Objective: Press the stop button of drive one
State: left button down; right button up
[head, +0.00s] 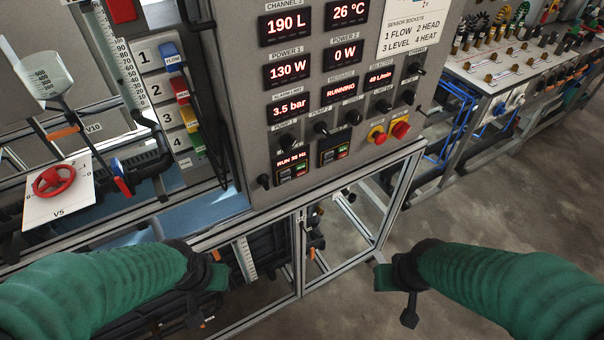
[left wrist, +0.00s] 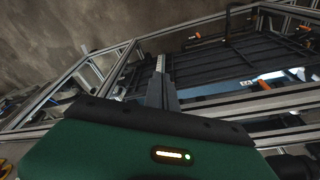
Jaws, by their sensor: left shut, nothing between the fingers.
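Drive one (head: 293,164) is the left of two small drive units low on the grey control panel (head: 238,60). Its display reads RUN, and the figure after it is small. Small coloured keys sit below the display, too small to read. Drive two (head: 334,149) is to its right, with green and red keys. My left gripper (head: 215,273) is shut and empty, below and left of drive one and apart from the panel. My right gripper (head: 384,278) is below and right of the panel, apart from it; its jaws cannot be made out.
A red mushroom button (head: 377,136) and a red rotary switch on yellow (head: 400,130) sit right of the drives. Several knobs are above them. An aluminium frame (head: 350,172) runs beneath the panel. A red handwheel (head: 54,181) is at left. Open floor (head: 480,235) lies right.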

pick_arm(q)
jog(key=w+d+t+h, duration=0.1)
jog(key=w+d+t, duration=0.3)
jog(key=w+d, duration=0.45)
jog(key=n+t+h+p, duration=0.35)
jog(key=n+t, duration=0.35)
jog(key=t, duration=0.4)
send_near(300, 173)
jog(key=s+d, duration=0.2)
jog(key=d, duration=0.7)
jog(key=shift+a+f+h+b, duration=0.2)
jog(key=shift+f+h+b, duration=0.1)
jog(key=shift+f+h, duration=0.05)
jog(key=w+a, duration=0.4)
jog(key=w, duration=0.3)
jog(key=shift+w+a, duration=0.25)
jog(key=shift+w, duration=0.1)
